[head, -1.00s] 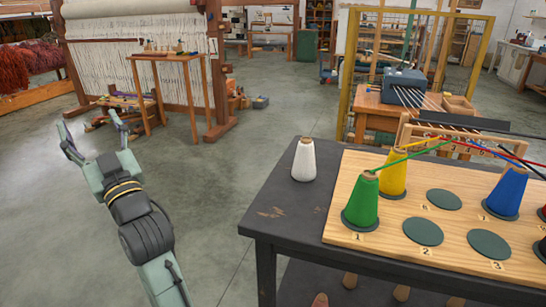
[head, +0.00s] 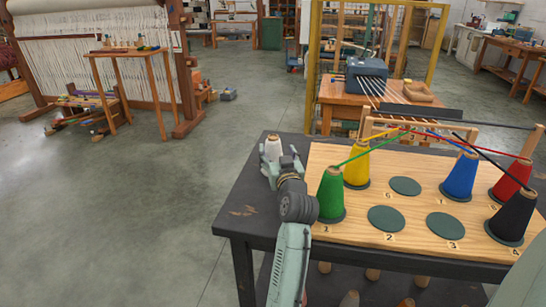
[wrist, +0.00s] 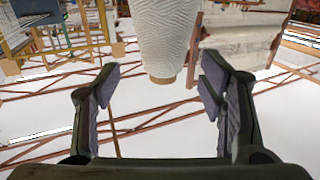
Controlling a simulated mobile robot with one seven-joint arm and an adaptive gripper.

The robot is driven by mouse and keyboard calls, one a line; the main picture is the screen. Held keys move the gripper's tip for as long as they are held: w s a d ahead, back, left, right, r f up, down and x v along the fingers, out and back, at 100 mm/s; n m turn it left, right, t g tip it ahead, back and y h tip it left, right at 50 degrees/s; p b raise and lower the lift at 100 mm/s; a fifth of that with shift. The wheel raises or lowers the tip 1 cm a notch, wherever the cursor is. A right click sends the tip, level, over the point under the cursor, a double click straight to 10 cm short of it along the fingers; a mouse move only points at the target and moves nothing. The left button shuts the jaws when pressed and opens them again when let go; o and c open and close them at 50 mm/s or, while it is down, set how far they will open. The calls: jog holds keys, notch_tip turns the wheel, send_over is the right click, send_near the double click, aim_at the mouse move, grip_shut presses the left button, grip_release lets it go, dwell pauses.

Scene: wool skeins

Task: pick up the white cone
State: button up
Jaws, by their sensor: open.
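The white cone (head: 272,145) stands on the dark table's (head: 249,195) far left part, left of the wooden board. My gripper (head: 281,162) is right at it in the head view and hides its lower part. In the wrist view the white cone (wrist: 165,35) shows large at the top centre, its narrow tan tip pointing down in the picture. My gripper (wrist: 160,88) is open there, with one finger on each side of the cone's line. The fingers look apart from the cone, and nothing is held.
The wooden board (head: 345,236) carries a green cone (head: 331,195), a yellow cone (head: 357,163), a blue cone (head: 460,177), a red cone (head: 511,180) and a black cone (head: 512,217). Coloured threads run from them to a wooden rack (head: 367,127). The floor left of the table is clear.

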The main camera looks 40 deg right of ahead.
aim_at(274, 140)
jog(key=w, duration=0.1)
jog(key=w+d+r+p, duration=0.1)
jog(key=w, duration=0.1)
jog(key=w+d+r+p, duration=0.1)
jog(key=shift+w, duration=0.2)
jog(key=shift+w+d+f+p, duration=0.1)
jog(key=shift+w+p, duration=0.2)
jog(key=shift+w, duration=0.1)
grip_shut()
dwell(0.4)
